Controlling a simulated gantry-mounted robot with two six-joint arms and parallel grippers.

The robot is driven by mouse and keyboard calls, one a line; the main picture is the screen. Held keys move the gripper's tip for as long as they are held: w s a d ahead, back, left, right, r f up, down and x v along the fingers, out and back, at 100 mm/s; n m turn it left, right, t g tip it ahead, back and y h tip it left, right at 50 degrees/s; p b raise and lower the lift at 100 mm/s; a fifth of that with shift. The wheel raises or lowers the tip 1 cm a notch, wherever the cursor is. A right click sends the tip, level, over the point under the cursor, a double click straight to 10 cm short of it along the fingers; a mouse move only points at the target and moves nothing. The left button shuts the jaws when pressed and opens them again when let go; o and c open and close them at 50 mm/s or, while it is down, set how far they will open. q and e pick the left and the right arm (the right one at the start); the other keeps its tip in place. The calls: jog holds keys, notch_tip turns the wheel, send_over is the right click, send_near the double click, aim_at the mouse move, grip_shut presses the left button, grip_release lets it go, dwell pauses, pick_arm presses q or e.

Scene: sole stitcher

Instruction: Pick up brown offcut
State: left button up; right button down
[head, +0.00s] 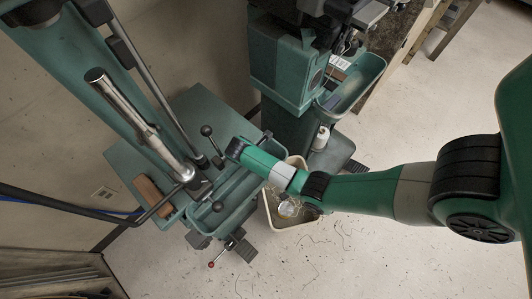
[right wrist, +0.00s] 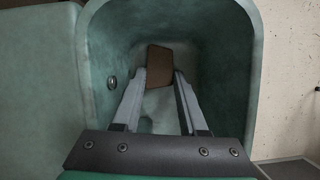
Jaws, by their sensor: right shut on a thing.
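The brown offcut (right wrist: 158,66) shows in the right wrist view, deep inside a green, rounded trough (right wrist: 235,75). My right gripper (right wrist: 160,80) reaches into this trough. Its two grey fingers are shut on the offcut, with one fingertip at each side of it. The offcut's lower part and the trough floor beneath it are partly in shadow. In the head view my green right arm comes in from the right, and its gripper and the offcut are hidden. My left gripper is not in view.
The head view shows a green machine base (head: 130,165) with levers, and a brown block (head: 152,198) on it. A pale bin (head: 274,216) stands under my arm. Another green trough (head: 352,88) is attached to the machine at the top. Loose threads lie on open floor.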

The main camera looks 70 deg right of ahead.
notch_tip(320, 180, up, 10)
jog(key=p, duration=0.5)
